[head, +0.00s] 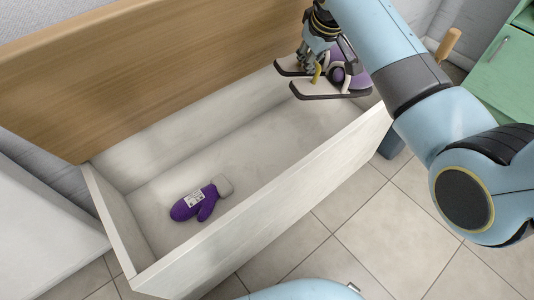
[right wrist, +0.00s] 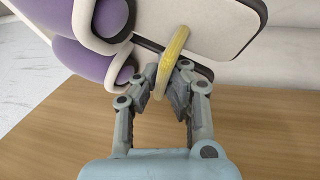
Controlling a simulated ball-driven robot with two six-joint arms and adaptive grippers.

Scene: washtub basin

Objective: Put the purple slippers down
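The purple slippers (head: 301,87) have pale soles with dark edges and purple uppers. They are up at the far right end of the white basin (head: 262,215), seemingly above its floor. My right gripper (head: 316,68) is at the slippers. In the right wrist view my right gripper (right wrist: 168,85) is closed around a yellow loop (right wrist: 172,55) at the slippers, whose pale and purple parts (right wrist: 210,22) fill the top of the picture. The gripper hides part of the loop. My left gripper is not in view.
A purple mitten (head: 196,201) with a white label and pale cuff lies on the basin floor at the near left. The middle of the basin floor is clear. A wooden panel (head: 150,65) stands along its back. A green cabinet (head: 505,70) stands at the right.

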